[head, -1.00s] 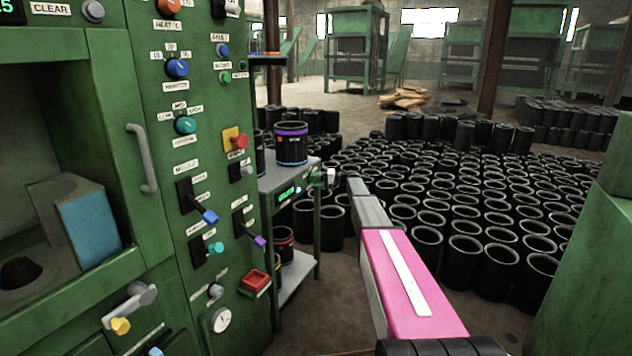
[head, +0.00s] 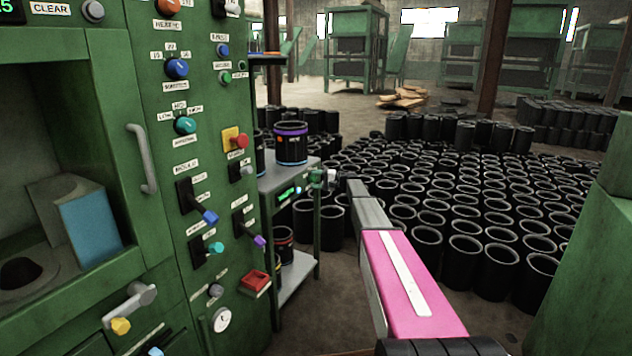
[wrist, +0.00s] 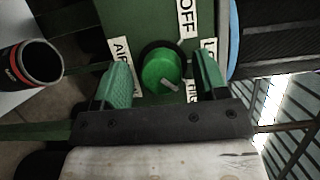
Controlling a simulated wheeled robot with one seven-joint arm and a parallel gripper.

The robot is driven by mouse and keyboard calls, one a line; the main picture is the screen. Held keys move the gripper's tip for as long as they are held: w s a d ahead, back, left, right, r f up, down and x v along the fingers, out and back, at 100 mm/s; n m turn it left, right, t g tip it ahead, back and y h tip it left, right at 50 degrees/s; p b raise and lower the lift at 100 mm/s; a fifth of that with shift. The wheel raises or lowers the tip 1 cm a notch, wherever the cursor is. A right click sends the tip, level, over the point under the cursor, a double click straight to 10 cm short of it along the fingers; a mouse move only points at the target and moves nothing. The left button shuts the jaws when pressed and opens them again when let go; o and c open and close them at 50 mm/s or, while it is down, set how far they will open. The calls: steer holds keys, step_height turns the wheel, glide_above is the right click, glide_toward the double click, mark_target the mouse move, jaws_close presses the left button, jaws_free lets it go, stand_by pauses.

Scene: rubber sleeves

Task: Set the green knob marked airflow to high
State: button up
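In the wrist view a round green knob (wrist: 160,68) with a pale pointer mark sits on a dark green panel. The mark points to the lower right. White labels around the knob are partly hidden; one begins "AIR" (wrist: 121,58) and one reads "OFF" (wrist: 185,18). My gripper (wrist: 162,82) is open, with one green finger on each side of the knob and small gaps to it. I cannot make out this knob there.
A can with a red band (wrist: 28,66) stands left of the gripper in the wrist view. The green machine panel (head: 205,265) with several knobs and levers is to the left. A purple-banded can (head: 291,146) stands on the stand. Many black sleeves (head: 460,205) cover the floor behind my arm.

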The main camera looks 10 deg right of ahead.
steer(key=v, duration=1)
steer(key=shift+d, duration=0.35)
steer(key=shift+s, duration=0.15)
steer(key=s+a+f+g+h, duration=0.1)
steer(key=s+a+f+h, duration=0.25)
steer(key=s, duration=0.55)
steer(key=s+a+f+g+h, duration=0.1)
steer(key=s+a+f+h, duration=0.1)
steer(key=s+a+f, duration=0.5)
steer(key=s+a+f+g+h, duration=0.1)
steer(key=s+a+f+h, duration=0.15)
steer(key=s, duration=0.85)
steer(key=s+d+f+n+h, duration=0.1)
steer(key=s+h, duration=0.3)
steer(key=s, duration=1)
steer(key=s+d+f+n+h, duration=0.1)
steer(key=s+h, duration=0.4)
steer(key=s, duration=0.9)
steer(key=shift+d+f+n+g+h, duration=0.2)
steer(key=shift+f+n+g+h, duration=0.1)
steer(key=shift+n+g, duration=0.1)
